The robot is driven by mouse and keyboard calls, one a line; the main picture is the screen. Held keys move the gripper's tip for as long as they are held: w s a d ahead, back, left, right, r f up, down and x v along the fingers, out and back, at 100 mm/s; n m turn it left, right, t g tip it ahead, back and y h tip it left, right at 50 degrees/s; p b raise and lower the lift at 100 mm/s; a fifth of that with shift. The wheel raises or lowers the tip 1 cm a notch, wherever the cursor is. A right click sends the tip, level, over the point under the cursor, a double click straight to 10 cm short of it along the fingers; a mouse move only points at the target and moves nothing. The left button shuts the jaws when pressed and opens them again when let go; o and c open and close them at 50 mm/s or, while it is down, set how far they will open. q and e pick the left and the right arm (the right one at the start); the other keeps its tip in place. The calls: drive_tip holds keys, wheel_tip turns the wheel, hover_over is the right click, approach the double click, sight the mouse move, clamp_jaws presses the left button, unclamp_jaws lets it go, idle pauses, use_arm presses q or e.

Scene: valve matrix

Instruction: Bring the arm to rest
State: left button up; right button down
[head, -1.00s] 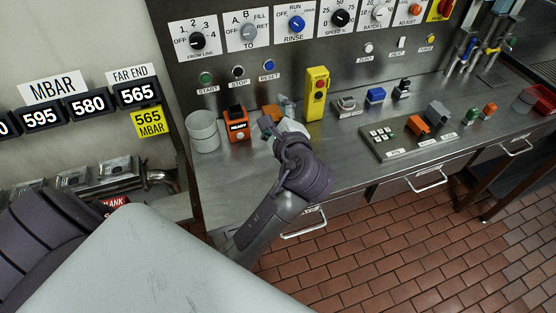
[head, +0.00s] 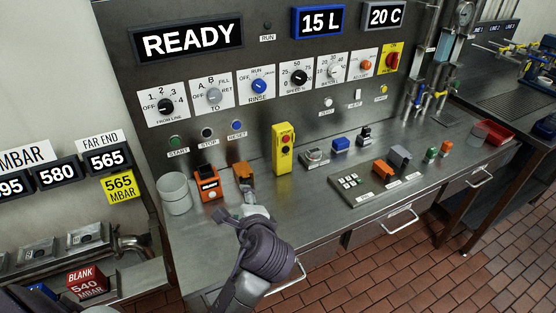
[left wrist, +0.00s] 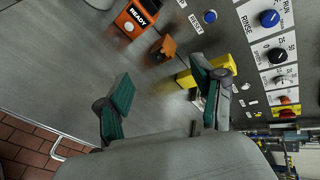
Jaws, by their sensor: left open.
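My left arm comes up from the bottom of the head view, and its left gripper (head: 248,198) is over the front part of the steel counter (head: 330,221). In the left wrist view the two green-padded fingers of this gripper (left wrist: 170,92) stand wide apart with nothing between them. An orange block (head: 243,171) sits on the counter just beyond the gripper; it also shows past the fingers in the left wrist view (left wrist: 163,49). My right gripper is in neither view.
An orange READY box (head: 208,186) and a white canister (head: 174,193) stand left of the gripper. A yellow switch box (head: 283,148) stands to the right. Behind is a panel of knobs with a READY display (head: 188,40). The counter's front strip is mostly clear.

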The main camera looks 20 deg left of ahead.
use_arm(q)
drive_tip(key=s+d+f+n+g+h, duration=0.35)
drive_tip(key=s+f+n, duration=0.3)
drive_tip(key=s, duration=0.35)
drive_tip(key=s+d+f+n+g+h, duration=0.3)
drive_tip(key=s+f+n+h, duration=0.3)
drive_tip(key=s, duration=0.4)
wheel_tip(320, 180, down, 28)
drive_tip(key=s+m+b, duration=0.1)
drive_tip(key=s, duration=0.1)
drive_tip(key=s+a+f+g+b, duration=0.1)
drive_tip(key=s+a+f+g, duration=0.1)
drive_tip(key=s+f, duration=1.4)
drive_tip(key=shift+s+a+f+y, duration=0.3)
drive_tip(key=shift+f+y, duration=0.05)
drive_tip(key=shift+f, duration=0.55)
